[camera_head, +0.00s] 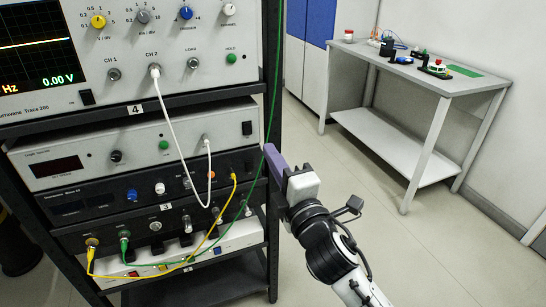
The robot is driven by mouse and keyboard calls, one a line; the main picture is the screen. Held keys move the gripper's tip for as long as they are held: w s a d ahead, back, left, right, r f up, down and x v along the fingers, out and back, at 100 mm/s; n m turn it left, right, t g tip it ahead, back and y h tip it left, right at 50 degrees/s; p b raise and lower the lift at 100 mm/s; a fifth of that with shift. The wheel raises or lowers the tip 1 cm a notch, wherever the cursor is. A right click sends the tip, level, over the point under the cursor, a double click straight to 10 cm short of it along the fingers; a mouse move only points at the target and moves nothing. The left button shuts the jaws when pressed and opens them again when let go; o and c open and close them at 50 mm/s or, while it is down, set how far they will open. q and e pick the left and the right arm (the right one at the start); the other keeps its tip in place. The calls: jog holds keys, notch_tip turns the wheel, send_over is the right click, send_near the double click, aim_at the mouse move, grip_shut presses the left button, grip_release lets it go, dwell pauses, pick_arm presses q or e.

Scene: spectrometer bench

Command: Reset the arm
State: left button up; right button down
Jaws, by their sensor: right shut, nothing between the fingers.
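My right arm reaches up from the bottom right in the head view, with its black and white links in front of the floor. My right gripper (273,158) is at the right edge of the instrument rack (273,75), beside its upright post. Its purple-grey fingers are shut with nothing held. I cannot tell whether the fingertips touch the post or the green cable (257,172) near it. My left gripper does not show.
The rack holds an oscilloscope (185,62) and several lower instruments, joined by white (177,140), yellow and green cables hanging in front. A grey side table (420,75) with small devices stands at the back right. The floor (450,245) between is clear.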

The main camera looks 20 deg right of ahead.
dwell(0.4)
jog(key=s+a+f+m+g+y, duration=0.1)
jog(key=s+f+m+g, duration=0.3)
jog(key=f, duration=0.7)
jog(key=s+a+f+m+g+y, duration=0.1)
jog(key=s+f+m+g, duration=0.3)
jog(key=f, duration=0.8)
jog(key=s+a+f+m+g+y, duration=0.1)
jog(key=s+f+m, duration=0.6)
jog(key=s+f, duration=0.8)
jog(key=s+a+g, duration=0.1)
jog(key=s, duration=0.2)
jog(key=shift+s+a+f+m+g, duration=0.15)
jog(key=shift+s+a+m+g, duration=0.15)
jog(key=shift+a+g, duration=0.1)
